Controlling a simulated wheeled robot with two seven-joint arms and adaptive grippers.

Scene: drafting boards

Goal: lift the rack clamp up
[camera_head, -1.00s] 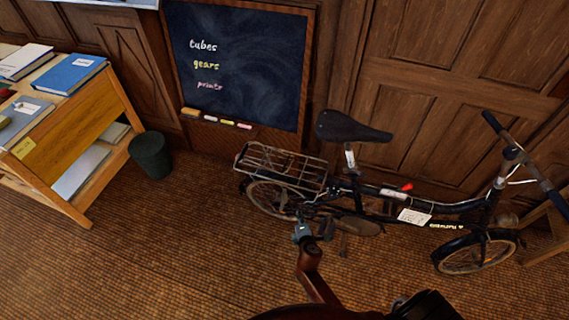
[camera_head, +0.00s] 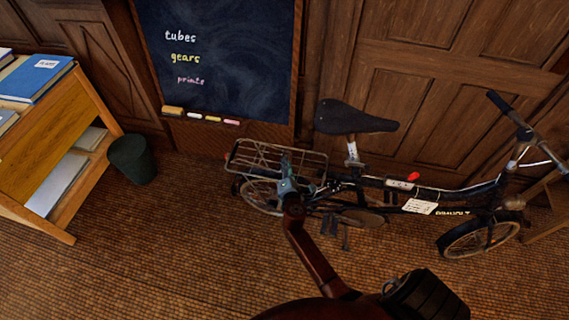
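A dark bicycle (camera_head: 455,200) stands on the floor near the panelled wall. Its wire rear rack (camera_head: 250,158) lies behind the saddle. The rack clamp is too small to tell apart from the rack's wires. My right gripper (camera_head: 286,162) is over the right part of the rack and hides some of it. I cannot tell whether it touches the rack, or whether its fingers are open or shut. My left gripper is not in view.
A chalkboard (camera_head: 225,60) with a chalk ledge is behind the rack. A dark bin (camera_head: 132,158) and a wooden shelf unit (camera_head: 50,150) with books stand at the left. The saddle (camera_head: 352,118) is close right of the rack. The floor in front is clear.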

